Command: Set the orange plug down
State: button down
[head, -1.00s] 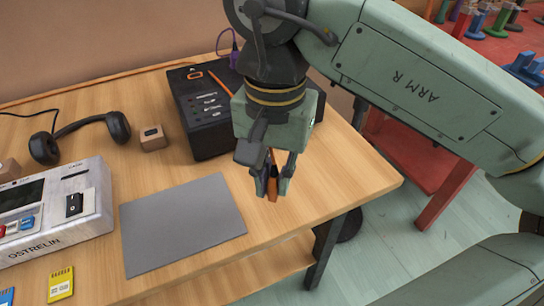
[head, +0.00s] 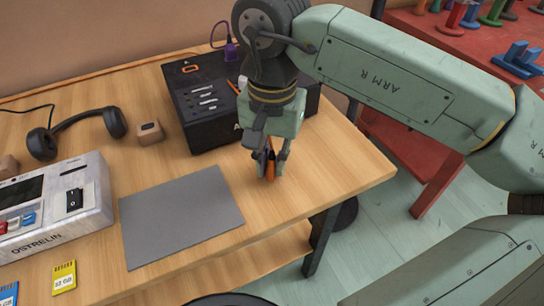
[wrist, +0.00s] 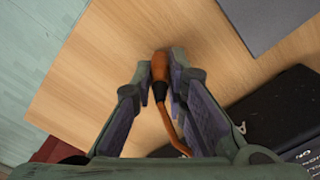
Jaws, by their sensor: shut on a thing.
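The orange plug (head: 270,166) is held upright between the fingers of my gripper (head: 270,172), over the right part of the wooden table, in front of the black box. In the wrist view the plug (wrist: 160,64) shows an orange body with a dark collar, and an orange cable runs from it back between the fingers of my gripper (wrist: 160,76). My gripper is shut on the plug. The plug's lower end is close to the table top; I cannot tell whether it touches.
The black box (head: 208,128) stands just behind my gripper.

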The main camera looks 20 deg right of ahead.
aim_at(272, 157)
jog(key=c, duration=1.6)
grip_release()
jog(key=shift+f, duration=0.15)
notch_tip(272, 157, up, 12)
jog(key=shift+r, duration=0.25)
